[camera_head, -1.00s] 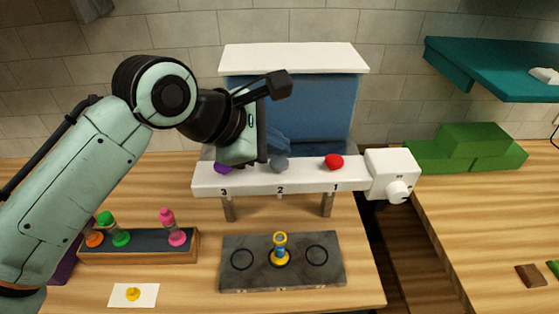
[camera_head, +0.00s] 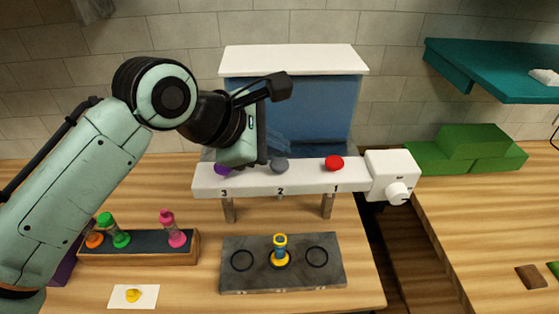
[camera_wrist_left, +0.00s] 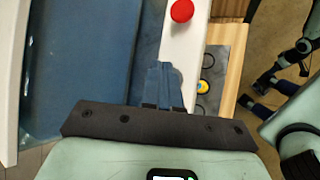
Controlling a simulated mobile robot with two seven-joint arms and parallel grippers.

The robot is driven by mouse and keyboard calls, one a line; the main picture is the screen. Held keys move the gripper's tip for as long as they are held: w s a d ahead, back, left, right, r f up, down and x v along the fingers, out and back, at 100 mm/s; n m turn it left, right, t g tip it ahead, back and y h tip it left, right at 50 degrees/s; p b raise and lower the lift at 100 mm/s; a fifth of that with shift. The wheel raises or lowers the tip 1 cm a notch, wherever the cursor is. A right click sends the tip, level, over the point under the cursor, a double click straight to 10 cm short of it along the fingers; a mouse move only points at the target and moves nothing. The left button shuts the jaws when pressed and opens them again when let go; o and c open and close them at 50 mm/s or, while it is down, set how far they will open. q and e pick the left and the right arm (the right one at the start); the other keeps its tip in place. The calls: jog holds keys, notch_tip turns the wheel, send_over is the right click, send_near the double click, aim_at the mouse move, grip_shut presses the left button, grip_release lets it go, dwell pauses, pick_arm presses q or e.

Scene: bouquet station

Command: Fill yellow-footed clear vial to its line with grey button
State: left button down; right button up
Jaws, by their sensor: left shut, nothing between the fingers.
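The yellow-footed vial (camera_head: 280,252) stands upright in the middle ring of the grey slab (camera_head: 233,281), below outlet 2. Its middle looks blue; its fill line is too small to make out. The grey button (camera_head: 280,166) sits on the white dispenser bar above the number 2. My left gripper (camera_head: 278,148) is shut and empty, fingertips just behind and above the grey button; I cannot tell whether they touch it. In the left wrist view the shut fingers (camera_wrist_left: 163,85) point over the white bar and partly cover the grey button. My right arm shows at that view's right edge, its gripper (camera_wrist_left: 263,93) small and unclear.
A red button (camera_head: 334,163) and a purple button (camera_head: 223,169) flank the grey one. A white box with a knob (camera_head: 398,192) is at the bar's right end. A rack (camera_head: 150,258) with several coloured-foot vials and a card (camera_head: 147,299) stand at left.

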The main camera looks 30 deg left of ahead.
aim_at(276, 166)
pick_arm(q)
jog(key=shift+f, duration=0.1)
dwell(0.6)
jog(key=shift+f, duration=0.35)
pick_arm(e)
jog(key=shift+s+f, duration=0.2)
jog(key=shift+f, duration=0.1)
pick_arm(q)
jog(key=shift+f+b, duration=0.6)
jog(key=shift+b, duration=0.05)
pick_arm(e)
jog(key=shift+s+f, duration=0.25)
jog(key=shift+f, duration=0.2)
jog(key=shift+r, duration=0.1)
pick_arm(q)
jog(key=shift+r+p, duration=0.9)
jog(key=shift+r, duration=0.1)
pick_arm(e)
jog(key=shift+w+r, duration=0.65)
jog(key=shift+r, duration=0.3)
pick_arm(q)
jog(key=shift+r, duration=0.1)
pick_arm(e)
jog(key=shift+r, duration=0.1)
